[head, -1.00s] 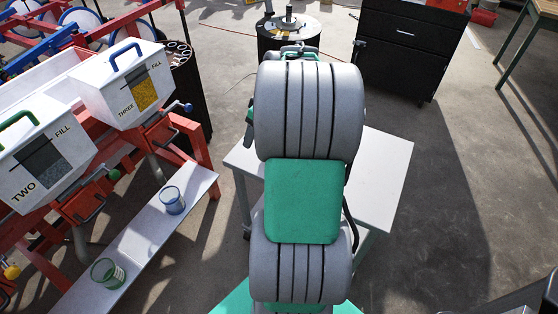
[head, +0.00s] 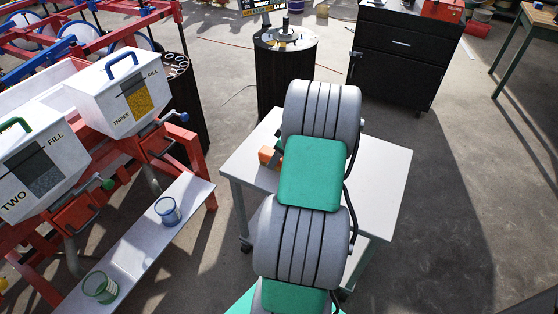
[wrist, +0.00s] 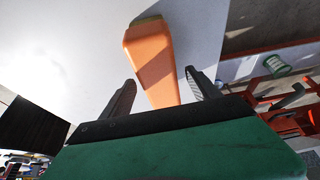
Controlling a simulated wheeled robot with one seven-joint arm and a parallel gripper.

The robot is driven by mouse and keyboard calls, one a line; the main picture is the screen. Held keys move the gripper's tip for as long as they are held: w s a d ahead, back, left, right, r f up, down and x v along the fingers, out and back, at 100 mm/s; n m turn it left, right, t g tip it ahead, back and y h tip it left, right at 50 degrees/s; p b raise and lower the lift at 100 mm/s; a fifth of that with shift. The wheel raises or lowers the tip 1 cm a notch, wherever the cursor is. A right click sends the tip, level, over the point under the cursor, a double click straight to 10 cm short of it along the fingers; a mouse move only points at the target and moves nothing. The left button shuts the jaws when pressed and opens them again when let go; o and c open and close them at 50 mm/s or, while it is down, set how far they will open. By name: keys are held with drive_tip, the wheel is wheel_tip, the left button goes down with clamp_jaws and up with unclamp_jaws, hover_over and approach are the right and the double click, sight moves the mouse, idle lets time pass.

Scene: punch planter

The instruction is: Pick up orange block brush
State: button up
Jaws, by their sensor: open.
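The orange block brush (head: 268,156) lies on the white table (head: 385,180), left of my arm in the head view. In the wrist view the orange block brush (wrist: 150,55) stretches away from my gripper, with its narrow end near the fingers and a darker edge at its far end. My gripper (wrist: 158,92) is open. Its two fingers stand on either side of the brush's narrow end, apart from it as far as I can tell. My arm hides the gripper and part of the brush in the head view.
A red planter frame with white hoppers (head: 120,90) stands on the left. A white plank (head: 140,240) holds a blue cup (head: 167,210) and a green cup (head: 100,287). A black drum (head: 285,70) and a black cabinet (head: 405,55) stand behind the table. The right floor is clear.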

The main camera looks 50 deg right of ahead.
drive_tip(key=shift+f+b, duration=0.25)
drive_tip(key=shift+b, duration=0.05)
idle(0.4)
clamp_jaws()
idle(0.6)
drive_tip(key=shift+r+p, duration=0.45)
drive_tip(key=shift+r, duration=0.05)
wheel_tip(320, 180, up, 3)
drive_tip(key=shift+r, duration=0.1)
drive_tip(key=s+a+r, duration=0.6)
drive_tip(key=a+r, duration=0.3)
drive_tip(key=a, duration=0.3)
drive_tip(key=shift+a+r, duration=0.2)
drive_tip(key=shift+a, duration=0.2)
